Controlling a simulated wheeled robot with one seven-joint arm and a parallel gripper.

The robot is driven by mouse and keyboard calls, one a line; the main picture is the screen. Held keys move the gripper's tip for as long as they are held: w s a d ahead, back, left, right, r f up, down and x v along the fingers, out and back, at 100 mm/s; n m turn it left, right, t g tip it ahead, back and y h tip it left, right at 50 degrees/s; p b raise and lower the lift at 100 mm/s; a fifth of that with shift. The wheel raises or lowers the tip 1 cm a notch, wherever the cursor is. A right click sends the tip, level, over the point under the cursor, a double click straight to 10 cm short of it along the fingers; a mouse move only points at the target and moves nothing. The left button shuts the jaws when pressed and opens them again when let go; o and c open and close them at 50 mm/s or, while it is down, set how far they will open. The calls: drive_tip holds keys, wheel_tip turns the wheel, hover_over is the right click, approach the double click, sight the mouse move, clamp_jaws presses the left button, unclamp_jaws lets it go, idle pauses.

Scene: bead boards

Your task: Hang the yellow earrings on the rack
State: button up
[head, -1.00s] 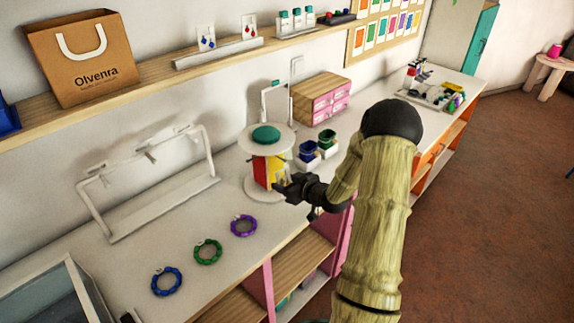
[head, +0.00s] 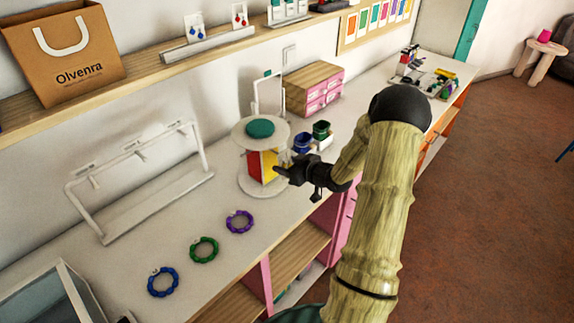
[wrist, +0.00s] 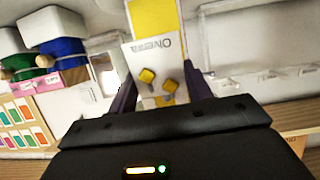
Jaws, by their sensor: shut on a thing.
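The yellow earrings (wrist: 147,76) sit on a white card (wrist: 145,55) printed with "Olvenra" in the wrist view. My gripper (wrist: 162,92) is shut on this card, one dark finger at each side. In the head view my gripper (head: 279,173) is at the round display stand (head: 246,130), against its yellow face; the card cannot be made out there. I cannot tell whether the card touches the stand. The white rack (head: 105,238), a frame with short hooks along its top bar, stands empty on the counter to the left.
Blue (head: 163,282), green (head: 204,250) and purple (head: 240,222) bracelets lie on the counter before the rack. Blue and green cups (head: 302,143) stand behind my gripper. A wall shelf (head: 150,84) with a paper bag (head: 65,55) runs above. Counter between stand and rack is clear.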

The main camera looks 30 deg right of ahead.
drive_tip(key=shift+w+a, duration=0.2)
drive_tip(key=shift+w, duration=0.35)
drive_tip(key=shift+w+a, duration=0.2)
drive_tip(key=shift+w, duration=0.35)
drive_tip(key=shift+f+b, duration=0.3)
drive_tip(key=shift+b, duration=0.05)
drive_tip(key=shift+w+a, duration=0.15)
drive_tip(key=shift+w, duration=0.2)
idle(0.9)
